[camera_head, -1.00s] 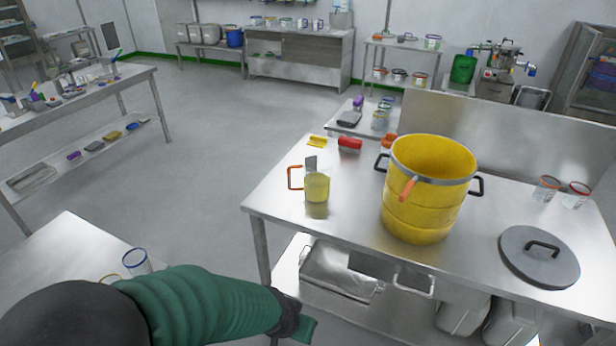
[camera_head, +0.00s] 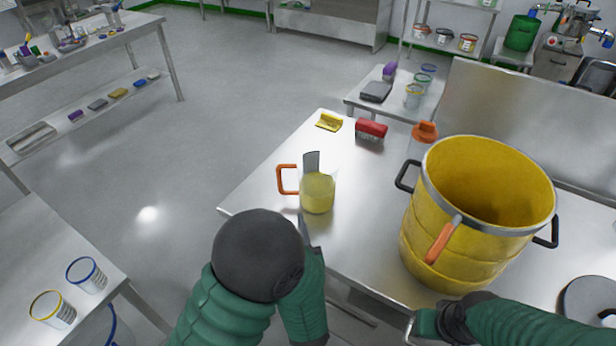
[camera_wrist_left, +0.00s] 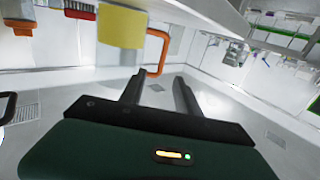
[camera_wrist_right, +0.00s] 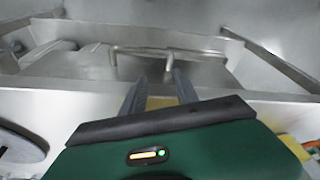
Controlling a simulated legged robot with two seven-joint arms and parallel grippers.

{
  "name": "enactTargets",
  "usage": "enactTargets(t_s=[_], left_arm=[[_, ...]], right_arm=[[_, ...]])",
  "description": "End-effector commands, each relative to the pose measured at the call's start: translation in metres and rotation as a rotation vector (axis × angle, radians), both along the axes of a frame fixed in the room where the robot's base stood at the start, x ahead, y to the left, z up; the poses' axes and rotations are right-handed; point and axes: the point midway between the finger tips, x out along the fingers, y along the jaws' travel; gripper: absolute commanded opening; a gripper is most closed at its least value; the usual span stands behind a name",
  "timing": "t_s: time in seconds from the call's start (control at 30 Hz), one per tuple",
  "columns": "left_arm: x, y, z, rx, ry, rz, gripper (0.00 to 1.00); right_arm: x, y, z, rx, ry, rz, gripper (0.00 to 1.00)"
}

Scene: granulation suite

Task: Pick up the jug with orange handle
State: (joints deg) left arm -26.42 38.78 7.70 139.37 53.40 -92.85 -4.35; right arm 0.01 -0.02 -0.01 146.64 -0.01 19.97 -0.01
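The clear jug (camera_head: 318,194) with yellow contents stands upright near the left edge of the steel table (camera_head: 262,190). Its orange handle (camera_head: 284,179) points left. My left gripper (camera_head: 305,228) is just in front of the jug, mostly hidden by my arm. In the left wrist view the jug (camera_wrist_left: 122,26) and its handle (camera_wrist_left: 160,48) are beyond the open, empty fingers (camera_wrist_left: 157,88), apart from them. My right gripper (camera_head: 420,325) is low at the table's front, below the large bucket. In the right wrist view its fingers (camera_wrist_right: 158,84) are apart with nothing held.
The large yellow bucket (camera_head: 420,230) stands right of the jug. A red brush (camera_head: 371,129), a yellow item (camera_head: 329,122) and an orange-topped container (camera_head: 425,132) lie behind. A grey lid (camera_head: 590,298) is at right. Two beakers (camera_head: 86,276) stand on the left table.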

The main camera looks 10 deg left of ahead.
Motion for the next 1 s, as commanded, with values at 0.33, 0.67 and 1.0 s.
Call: enactTargets(t_s=[0.33,0.67,1.0], left_arm=[[0.085,0.031,0.000,0.001,0.003,0.004,0.39],[0.126,0.051,0.007,0.001,0.002,0.004,0.39],[0.147,0.057,0.005,0.002,0.005,0.000,0.39]], right_arm=[[0.000,0.000,0.005,0.000,0.002,0.000,0.36],[-0.001,0.000,0.010,0.000,0.002,0.000,0.36],[-0.001,0.000,0.010,0.000,0.003,0.000,0.36]])
